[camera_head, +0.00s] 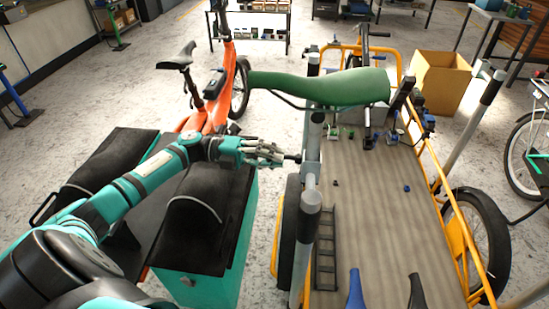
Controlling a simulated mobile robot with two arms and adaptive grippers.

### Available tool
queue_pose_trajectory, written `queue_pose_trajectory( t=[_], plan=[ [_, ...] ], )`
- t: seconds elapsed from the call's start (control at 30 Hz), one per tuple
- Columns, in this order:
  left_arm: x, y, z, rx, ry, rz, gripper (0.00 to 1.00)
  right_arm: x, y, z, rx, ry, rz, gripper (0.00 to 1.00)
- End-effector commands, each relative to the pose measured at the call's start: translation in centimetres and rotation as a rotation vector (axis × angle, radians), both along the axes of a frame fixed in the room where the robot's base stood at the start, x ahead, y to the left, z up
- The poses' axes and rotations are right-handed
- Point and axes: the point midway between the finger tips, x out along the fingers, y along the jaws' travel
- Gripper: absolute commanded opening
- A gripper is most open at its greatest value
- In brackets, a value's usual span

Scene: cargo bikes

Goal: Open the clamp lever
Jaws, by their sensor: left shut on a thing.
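A small dark clamp lever (293,158) sticks out to the left from a grey upright post (311,150). My left gripper (283,156) reaches in from the left and is shut on the lever's outer end. The fingertips partly hide that end. A green frame tube with a wide end (325,88) lies across near the top of the post. My right gripper is not in view.
The cargo bike's wooden bed (385,220), with yellow rails, lies right of the post and carries small parts and tools. An orange bike (225,90) stands behind my arm. A teal box with a black top (215,270) is below my arm. A cardboard box (440,82) stands at the back right.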

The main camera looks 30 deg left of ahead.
Motion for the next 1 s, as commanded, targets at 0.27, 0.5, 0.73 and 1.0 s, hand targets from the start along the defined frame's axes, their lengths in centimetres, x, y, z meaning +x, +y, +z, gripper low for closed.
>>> queue_pose_trajectory(
  t=[0.27,0.5,0.73,1.0],
  plan=[
    [0.0,0.0,0.0,0.001,0.000,0.002,0.36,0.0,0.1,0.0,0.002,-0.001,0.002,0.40],
    [0.0,0.0,0.0,0.000,0.000,0.001,0.40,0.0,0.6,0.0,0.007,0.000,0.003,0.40],
    [-0.5,1.6,-0.1,0.002,0.003,0.004,0.40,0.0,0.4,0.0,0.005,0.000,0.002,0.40],
    [-2.6,6.9,-0.1,0.003,0.004,0.006,0.40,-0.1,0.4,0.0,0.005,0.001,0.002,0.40]
  ],
)
